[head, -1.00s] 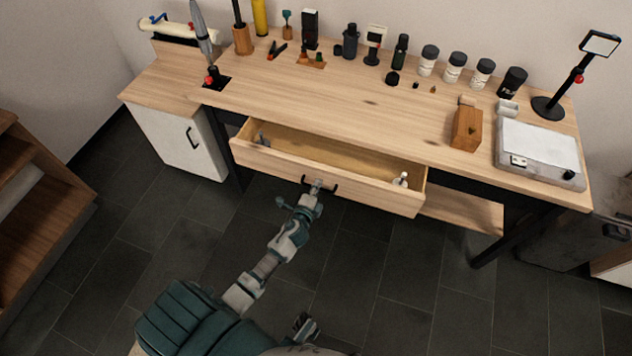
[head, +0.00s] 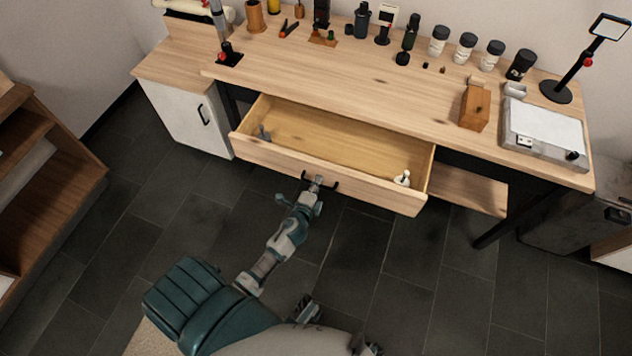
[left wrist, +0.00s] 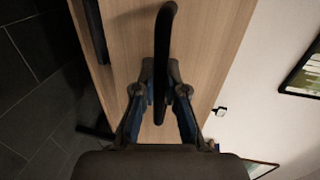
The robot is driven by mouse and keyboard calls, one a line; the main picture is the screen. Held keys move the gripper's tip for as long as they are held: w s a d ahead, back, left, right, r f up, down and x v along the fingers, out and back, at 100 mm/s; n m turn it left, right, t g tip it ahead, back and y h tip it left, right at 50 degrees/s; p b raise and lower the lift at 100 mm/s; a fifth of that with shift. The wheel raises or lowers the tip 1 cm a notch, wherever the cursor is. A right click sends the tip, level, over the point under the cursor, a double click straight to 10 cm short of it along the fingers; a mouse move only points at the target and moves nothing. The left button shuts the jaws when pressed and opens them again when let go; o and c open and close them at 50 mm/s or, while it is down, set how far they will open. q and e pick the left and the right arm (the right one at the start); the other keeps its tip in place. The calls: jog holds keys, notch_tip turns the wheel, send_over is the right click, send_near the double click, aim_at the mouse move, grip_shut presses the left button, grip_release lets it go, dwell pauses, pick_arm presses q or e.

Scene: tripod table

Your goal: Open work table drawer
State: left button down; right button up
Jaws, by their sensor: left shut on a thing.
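The work table (head: 380,85) has a light wooden top and black legs. Its drawer (head: 330,178) is pulled well out, so its inside shows. A small white item (head: 402,178) lies in its right end and a grey item (head: 264,133) in its left end. The black bar handle (head: 334,185) is on the drawer front; it also shows in the left wrist view (left wrist: 165,40). My left gripper (head: 317,183) is shut on the handle, with a finger on each side of it in the left wrist view (left wrist: 160,85). My right gripper cannot be made out clearly.
Bottles, jars and tools line the back of the tabletop. A wooden block (head: 474,108), a scale (head: 545,133) and a lamp (head: 557,91) stand at the right. A white cabinet (head: 180,118) is left of the drawer. The dark floor in front is clear.

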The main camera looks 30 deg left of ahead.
pick_arm(q)
jog(key=c, duration=1.2)
grip_release()
jog(key=shift+w+d+f, duration=0.1)
jog(key=shift+d, duration=0.55)
jog(key=v, duration=1.2)
pick_arm(e)
jog(key=shift+d+f, duration=0.15)
jog(key=shift+d, duration=0.2)
pick_arm(q)
jog(key=shift+a, duration=0.15)
pick_arm(e)
jog(key=shift+a, duration=0.2)
jog(key=shift+d, duration=0.1)
